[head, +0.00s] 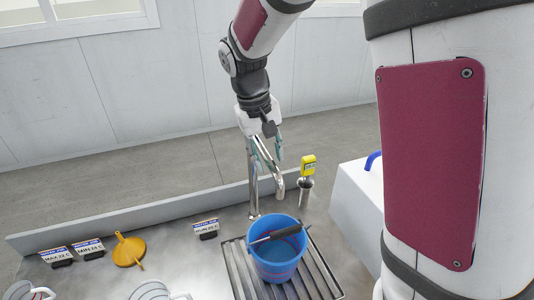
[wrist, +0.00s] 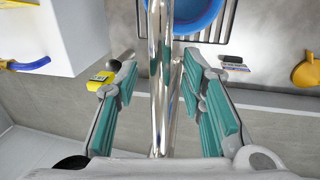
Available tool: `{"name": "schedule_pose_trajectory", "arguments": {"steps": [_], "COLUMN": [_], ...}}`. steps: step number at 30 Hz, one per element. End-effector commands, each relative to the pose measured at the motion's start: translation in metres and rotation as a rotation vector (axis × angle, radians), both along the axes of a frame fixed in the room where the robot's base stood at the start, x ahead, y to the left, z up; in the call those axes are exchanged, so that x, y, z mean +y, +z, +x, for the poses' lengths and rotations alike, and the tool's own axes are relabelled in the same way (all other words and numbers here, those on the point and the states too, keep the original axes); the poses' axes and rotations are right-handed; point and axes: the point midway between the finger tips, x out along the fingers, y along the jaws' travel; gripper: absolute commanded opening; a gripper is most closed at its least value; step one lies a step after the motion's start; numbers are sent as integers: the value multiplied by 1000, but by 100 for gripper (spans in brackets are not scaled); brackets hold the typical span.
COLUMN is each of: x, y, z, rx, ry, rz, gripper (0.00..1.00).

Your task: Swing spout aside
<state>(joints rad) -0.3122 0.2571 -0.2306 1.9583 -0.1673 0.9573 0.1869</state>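The chrome spout (head: 267,160) rises from the steel counter behind a blue bucket (head: 277,262) and curves over toward it. My gripper (head: 267,150) is at the upper part of the spout. In the wrist view the spout (wrist: 160,80) runs between the two teal-padded fingers of my gripper (wrist: 158,85). The fingers are spread wide, with a gap on each side of the spout. The blue bucket (wrist: 190,14) shows at the top of the wrist view. A dark-handled tool (head: 277,234) lies across the bucket's rim.
The bucket stands on a slatted drain grate (head: 317,270). A yellow instrument (head: 308,165) in a metal holder stands right of the spout. An orange funnel (head: 128,250) and several label signs (head: 206,228) are at left. A white block (head: 355,205) with a blue handle is at right.

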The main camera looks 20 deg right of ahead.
Motion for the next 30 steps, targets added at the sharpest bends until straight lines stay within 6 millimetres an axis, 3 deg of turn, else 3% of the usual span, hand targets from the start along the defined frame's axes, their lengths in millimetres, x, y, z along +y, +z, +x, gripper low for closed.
{"name": "schedule_pose_trajectory", "arguments": {"steps": [1, 4, 5, 19, 30], "x": [0, 0, 0, -9, -51], "y": [0, 0, 0, 1, 1], "z": [0, 0, 0, 0, 7], "rx": [0, 0, 0, -1, -4], "ry": [0, 0, 0, 53, 322], "rz": [0, 0, 0, 0, -2], "gripper": [24, 1, 0, 0, 0]}}
